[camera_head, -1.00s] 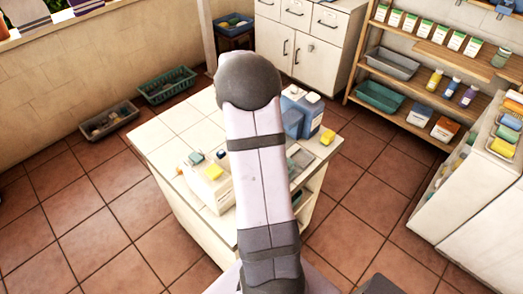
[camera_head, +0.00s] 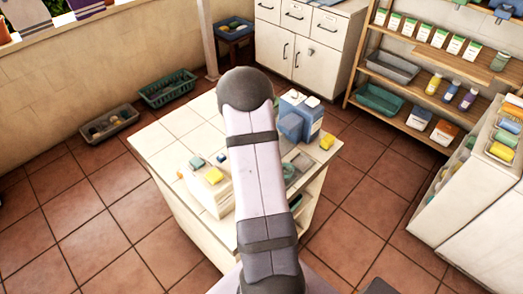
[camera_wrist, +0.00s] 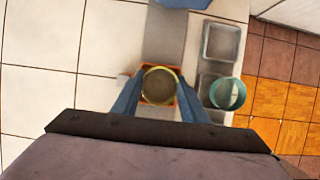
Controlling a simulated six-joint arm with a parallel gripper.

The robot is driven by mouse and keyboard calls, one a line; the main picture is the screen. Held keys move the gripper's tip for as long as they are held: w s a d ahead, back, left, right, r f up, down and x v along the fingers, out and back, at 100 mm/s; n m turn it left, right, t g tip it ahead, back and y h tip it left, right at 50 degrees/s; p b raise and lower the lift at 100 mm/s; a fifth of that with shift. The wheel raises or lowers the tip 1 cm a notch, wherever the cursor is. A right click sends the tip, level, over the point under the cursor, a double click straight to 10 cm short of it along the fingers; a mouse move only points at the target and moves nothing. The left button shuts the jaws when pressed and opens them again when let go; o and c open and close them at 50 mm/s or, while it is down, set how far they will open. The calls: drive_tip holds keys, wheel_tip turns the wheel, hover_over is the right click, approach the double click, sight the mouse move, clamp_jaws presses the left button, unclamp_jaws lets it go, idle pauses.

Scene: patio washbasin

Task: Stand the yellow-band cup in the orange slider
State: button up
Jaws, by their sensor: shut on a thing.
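In the wrist view the yellow-band cup (camera_wrist: 160,84) is seen from above, its round mouth up and a yellow rim around it. My gripper (camera_wrist: 158,93) is shut on it, one blue finger on each side. The orange slider (camera_wrist: 145,98) shows as orange edges around and under the cup. I cannot tell whether the cup rests in the slider or is held just above it. In the head view my own arm hides the gripper, the cup and the slider.
A teal cup (camera_wrist: 226,94) stands right of my gripper, by a grey tray (camera_wrist: 222,42). In the head view, blue containers (camera_head: 300,117) and a yellow block (camera_head: 327,141) are right of my arm. A white box (camera_head: 207,190) with sponges is left. The worktop's far left is clear.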

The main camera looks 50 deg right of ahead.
drive_tip(key=shift+f, duration=0.1)
drive_tip(key=o, duration=0.8)
drive_tip(key=shift+a+r, duration=0.1)
drive_tip(key=shift+r, duration=0.3)
drive_tip(key=b+v, duration=0.1)
drive_tip(key=v, duration=1)
drive_tip(key=shift+a+r, duration=0.15)
drive_tip(key=shift+r, duration=0.05)
